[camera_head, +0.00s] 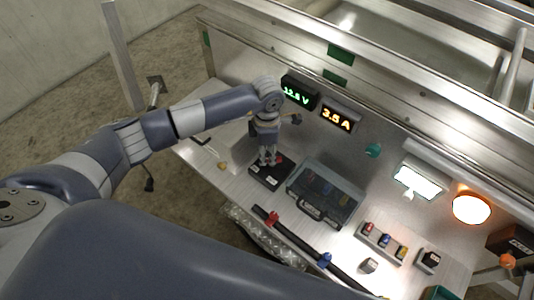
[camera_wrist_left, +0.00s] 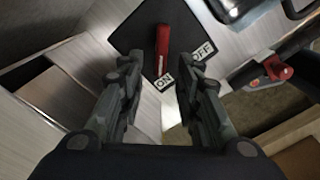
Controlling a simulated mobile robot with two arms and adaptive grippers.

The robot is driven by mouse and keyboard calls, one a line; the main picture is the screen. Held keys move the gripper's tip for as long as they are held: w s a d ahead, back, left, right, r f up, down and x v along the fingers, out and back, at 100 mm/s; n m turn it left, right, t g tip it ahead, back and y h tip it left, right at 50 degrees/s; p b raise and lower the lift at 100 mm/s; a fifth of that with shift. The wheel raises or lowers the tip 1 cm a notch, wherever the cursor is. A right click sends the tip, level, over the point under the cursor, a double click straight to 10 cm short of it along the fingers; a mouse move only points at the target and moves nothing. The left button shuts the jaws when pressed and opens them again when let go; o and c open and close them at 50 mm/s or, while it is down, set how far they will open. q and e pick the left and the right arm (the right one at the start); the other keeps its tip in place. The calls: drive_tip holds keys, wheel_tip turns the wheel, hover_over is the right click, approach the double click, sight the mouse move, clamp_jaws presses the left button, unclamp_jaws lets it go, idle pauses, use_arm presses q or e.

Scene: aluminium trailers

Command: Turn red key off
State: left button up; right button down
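The red key (camera_wrist_left: 162,48) is a narrow red handle on a black plate (camera_wrist_left: 130,38) with white ON and OFF labels. Its near end points at the ON label (camera_wrist_left: 163,81); the OFF label (camera_wrist_left: 202,51) lies to its right. In the head view the black switch base (camera_head: 262,179) sits on the bench, and my gripper largely hides the key. My left gripper (camera_wrist_left: 156,67) is open above the plate, its fingers to either side of the key's near end. Nothing shows clamped between them. In the head view this gripper (camera_head: 268,160) points down. My right gripper is not in view.
A clear-lidded case (camera_head: 322,194) stands just right of the switch. Lit displays reading 12.5 V (camera_head: 297,93) and 3.5 A (camera_head: 337,119) are on the panel behind. A black bar with red and blue clips (camera_head: 300,245) runs along the front edge. An orange lamp (camera_head: 471,208) glows at right.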

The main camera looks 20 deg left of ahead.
use_arm(q)
drive_tip(key=shift+f, duration=1.3)
clamp_jaws()
